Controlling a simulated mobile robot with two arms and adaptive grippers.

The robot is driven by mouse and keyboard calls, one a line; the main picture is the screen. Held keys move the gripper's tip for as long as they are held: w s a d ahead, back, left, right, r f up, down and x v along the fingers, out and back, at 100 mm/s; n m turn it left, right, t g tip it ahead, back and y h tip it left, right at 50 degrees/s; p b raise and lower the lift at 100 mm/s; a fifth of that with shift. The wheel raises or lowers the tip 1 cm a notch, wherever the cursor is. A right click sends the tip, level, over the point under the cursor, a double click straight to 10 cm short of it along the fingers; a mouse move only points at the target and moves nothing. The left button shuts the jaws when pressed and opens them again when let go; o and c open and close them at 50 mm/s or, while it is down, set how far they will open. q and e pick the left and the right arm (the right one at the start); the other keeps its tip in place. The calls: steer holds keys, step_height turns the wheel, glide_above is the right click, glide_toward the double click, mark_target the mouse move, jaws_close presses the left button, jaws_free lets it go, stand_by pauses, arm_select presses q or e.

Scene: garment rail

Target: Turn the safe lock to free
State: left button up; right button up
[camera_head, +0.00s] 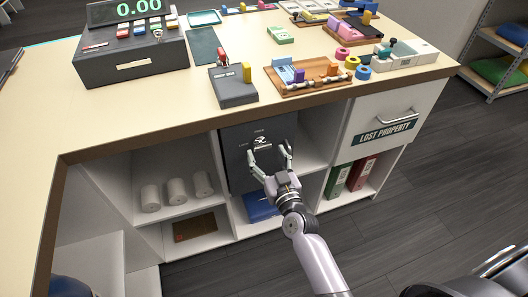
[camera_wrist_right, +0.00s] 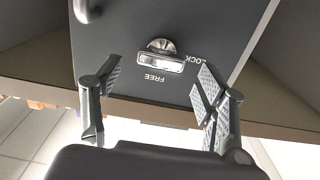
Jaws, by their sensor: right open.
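The dark grey safe (camera_head: 233,166) sits in the middle shelf bay under the counter. Its front carries a small silver lock knob (camera_head: 262,141) with printed labels. In the right wrist view the knob (camera_wrist_right: 161,56) is large and upside down, with the label FREE (camera_wrist_right: 157,77) beside its bar and LOCK (camera_wrist_right: 193,58) at its right end. My right gripper (camera_head: 269,149) is open in front of the safe. In the wrist view its two fingers (camera_wrist_right: 158,85) are spread to either side of the knob's lower side, apart from it. My left gripper is not in view.
The counter edge (camera_head: 200,118) overhangs the safe.

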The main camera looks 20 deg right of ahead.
mark_target(263, 148)
steer(key=shift+w+a, duration=0.1)
steer(key=shift+w, duration=1.4)
steer(key=shift+c, duration=0.2)
steer(key=shift+c, duration=1.3)
steer(key=c, duration=0.8)
steer(key=shift+c, duration=0.2)
